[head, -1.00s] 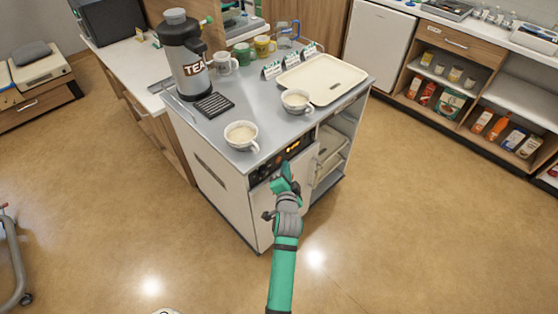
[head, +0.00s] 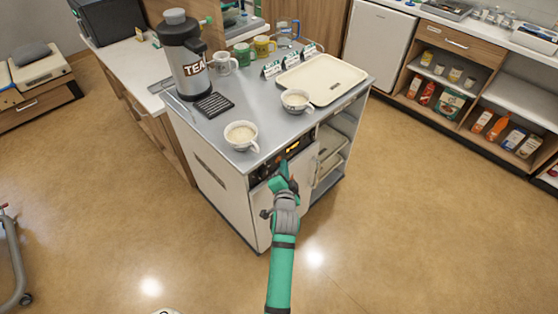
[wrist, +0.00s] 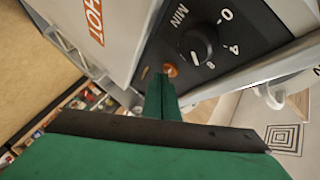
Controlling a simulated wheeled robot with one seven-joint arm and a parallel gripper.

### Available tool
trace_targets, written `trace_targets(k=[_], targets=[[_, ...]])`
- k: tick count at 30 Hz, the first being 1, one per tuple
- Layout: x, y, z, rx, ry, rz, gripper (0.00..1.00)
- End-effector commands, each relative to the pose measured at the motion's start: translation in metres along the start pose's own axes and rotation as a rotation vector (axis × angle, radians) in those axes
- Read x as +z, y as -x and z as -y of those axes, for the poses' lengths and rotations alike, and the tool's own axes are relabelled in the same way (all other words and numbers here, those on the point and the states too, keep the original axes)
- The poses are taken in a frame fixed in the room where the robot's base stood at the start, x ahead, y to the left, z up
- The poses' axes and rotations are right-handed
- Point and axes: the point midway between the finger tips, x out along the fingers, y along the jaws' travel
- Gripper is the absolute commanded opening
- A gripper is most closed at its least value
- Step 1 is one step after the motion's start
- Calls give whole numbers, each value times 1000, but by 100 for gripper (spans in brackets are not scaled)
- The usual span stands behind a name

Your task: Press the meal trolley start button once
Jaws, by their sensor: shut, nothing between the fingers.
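The meal trolley (head: 222,200) stands in the middle of the head view, with a dark control panel (head: 302,144) along its upper front edge and a small lit orange display (head: 293,146). In the wrist view, the panel shows a black dial (wrist: 197,45) marked MIN and a small round orange button (wrist: 170,70) beside it. My gripper (head: 283,167) is shut and empty, in front of the panel. In the wrist view its fingertips (wrist: 161,80) are right at the orange button's lower edge; I cannot tell whether they touch it. In the head view my gripper hides part of the panel.
On the trolley top are two cups (head: 241,136) (head: 296,101) near the front edge, a cream tray (head: 322,80) and a TEA urn (head: 185,60). A white panel with an orange HOT label (wrist: 95,20) is close by in the wrist view.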

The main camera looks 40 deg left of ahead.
Motion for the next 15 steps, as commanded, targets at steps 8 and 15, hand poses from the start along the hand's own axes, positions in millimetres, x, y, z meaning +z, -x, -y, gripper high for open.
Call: trace_targets(k=[8, 15], targets=[[2, -2, 2, -1, -1, 0, 0], [3, -4, 3, 0, -1, 1, 0]])
